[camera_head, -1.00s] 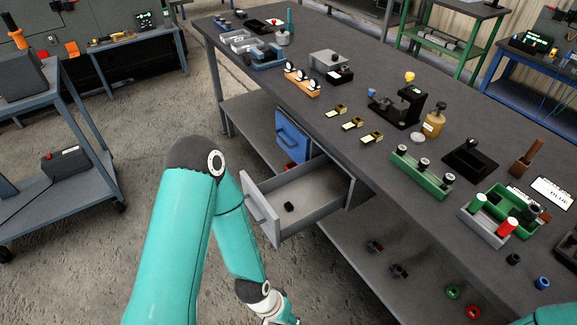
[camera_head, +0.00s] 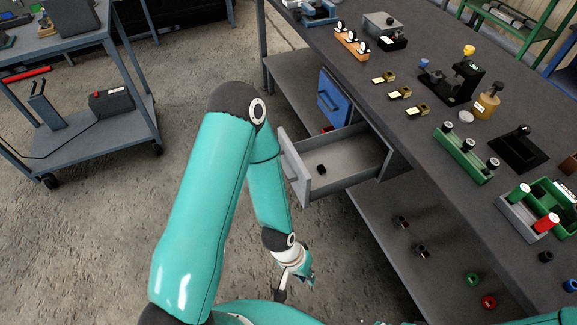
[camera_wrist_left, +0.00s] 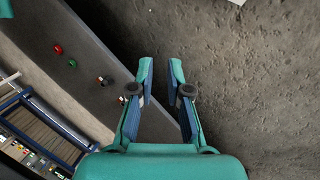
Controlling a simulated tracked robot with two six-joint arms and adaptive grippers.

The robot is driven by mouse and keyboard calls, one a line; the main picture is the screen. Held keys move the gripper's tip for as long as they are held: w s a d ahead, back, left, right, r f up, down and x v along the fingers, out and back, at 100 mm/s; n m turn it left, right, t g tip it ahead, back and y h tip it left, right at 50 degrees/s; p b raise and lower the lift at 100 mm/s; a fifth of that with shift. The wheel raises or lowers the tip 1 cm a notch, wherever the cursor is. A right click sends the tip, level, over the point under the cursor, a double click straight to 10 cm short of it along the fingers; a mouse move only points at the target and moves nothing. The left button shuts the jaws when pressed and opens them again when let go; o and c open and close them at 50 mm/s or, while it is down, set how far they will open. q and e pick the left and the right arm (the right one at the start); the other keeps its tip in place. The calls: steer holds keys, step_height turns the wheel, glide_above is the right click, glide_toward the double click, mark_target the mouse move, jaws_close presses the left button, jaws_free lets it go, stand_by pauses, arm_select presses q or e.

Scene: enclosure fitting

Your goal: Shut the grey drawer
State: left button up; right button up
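The grey drawer (camera_head: 344,184) is pulled out from under the workbench in the head view. A small black part (camera_head: 321,169) lies inside it. Its front panel with a handle (camera_head: 291,162) faces left, towards my left arm. The left gripper (camera_head: 286,287) hangs below and in front of the drawer, apart from it. In the left wrist view the left gripper (camera_wrist_left: 161,75) is open, its two fingers spread with nothing between them. The drawer is not clearly visible in the wrist view. My right gripper is not in view.
A blue drawer (camera_head: 334,99) sits behind the grey one, slightly open. The workbench top (camera_head: 440,125) carries several fixtures and parts. Its lower shelf (camera_head: 390,255) holds small rings and fittings. A grey cart (camera_head: 85,140) stands at left; the floor between is clear.

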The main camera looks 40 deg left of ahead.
arm_select(q)
steer(key=w+a+n, duration=0.1)
steer(key=w+n, duration=0.1)
steer(key=w+a+r+n, duration=0.1)
steer(key=w+a+n, duration=0.1)
steer(key=w+a+r+n, duration=0.1)
steer(key=w+a+n, duration=0.1)
steer(key=w, duration=0.1)
steer(key=shift+w+n+t+y+p, duration=0.1)
steer(key=shift+n+t+y+p, duration=0.2)
steer(key=shift+t, duration=0.1)
jaws_close()
steer(key=n+t+y+p, duration=0.1)
steer(key=n+t, duration=0.1)
steer(key=n, duration=1.8)
glide_toward(290, 170)
steer(key=p+x, duration=0.1)
steer(key=x, duration=0.3)
steer(key=shift+d+f, duration=0.1)
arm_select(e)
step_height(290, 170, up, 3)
